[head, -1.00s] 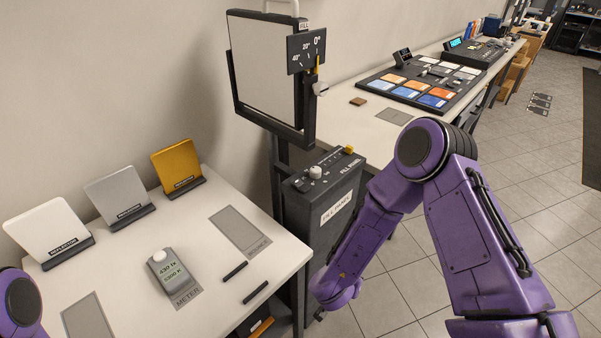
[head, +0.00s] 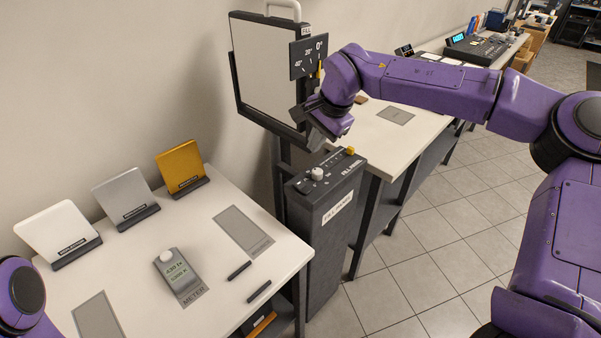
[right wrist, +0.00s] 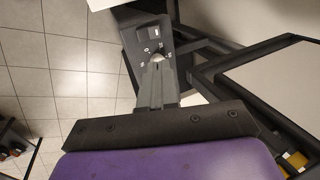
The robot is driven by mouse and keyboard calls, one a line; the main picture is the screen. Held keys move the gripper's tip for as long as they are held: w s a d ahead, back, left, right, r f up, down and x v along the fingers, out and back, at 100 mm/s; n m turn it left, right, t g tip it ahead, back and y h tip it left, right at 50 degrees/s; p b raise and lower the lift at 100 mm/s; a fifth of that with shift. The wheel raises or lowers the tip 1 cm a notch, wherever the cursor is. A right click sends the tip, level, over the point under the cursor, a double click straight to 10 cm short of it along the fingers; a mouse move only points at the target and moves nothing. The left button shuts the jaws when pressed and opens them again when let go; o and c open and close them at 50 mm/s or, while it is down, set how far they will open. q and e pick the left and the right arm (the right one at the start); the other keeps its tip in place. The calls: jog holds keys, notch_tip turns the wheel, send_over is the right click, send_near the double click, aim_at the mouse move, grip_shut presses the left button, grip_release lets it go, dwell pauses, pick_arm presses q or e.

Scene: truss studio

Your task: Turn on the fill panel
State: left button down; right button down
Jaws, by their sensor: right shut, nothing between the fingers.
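The fill panel is a pale flat panel (head: 272,75) in a dark frame, upright on a stand. Its dark control box (head: 335,205), labelled FILL PANEL, stands below it. The box top carries a dark switch (head: 303,186), a pale knob (head: 317,173) and a yellow piece (head: 350,150) at the far end. My right gripper (head: 314,143) is above the box top, in front of the panel's lower right corner. In the right wrist view its fingers (right wrist: 157,60) are shut and empty, pointing at the box top (right wrist: 150,32) and hiding part of it. My left gripper is out of view.
A white table (head: 150,260) at the left holds three reflector boards, a meter (head: 179,274) and two dark sticks. Another table (head: 385,135) runs behind the box. An angle scale (head: 308,56) sits beside the panel. Tiled floor at right is open.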

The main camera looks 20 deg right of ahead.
aim_at(298, 182)
jog(key=p+x, duration=0.3)
jog(key=x, duration=1.1)
jog(key=shift+w, duration=0.2)
jog(key=shift+a+f, duration=0.1)
jog(key=shift+w+a+f, duration=0.1)
jog(key=shift+w+f, duration=0.15)
jog(key=shift+f, duration=0.1)
jog(key=shift+s+d+r+p, duration=0.2)
jog(key=shift+s+p, duration=0.15)
jog(key=shift+p, duration=0.2)
jog(key=shift+s+d, duration=0.15)
jog(key=shift+s, duration=0.2)
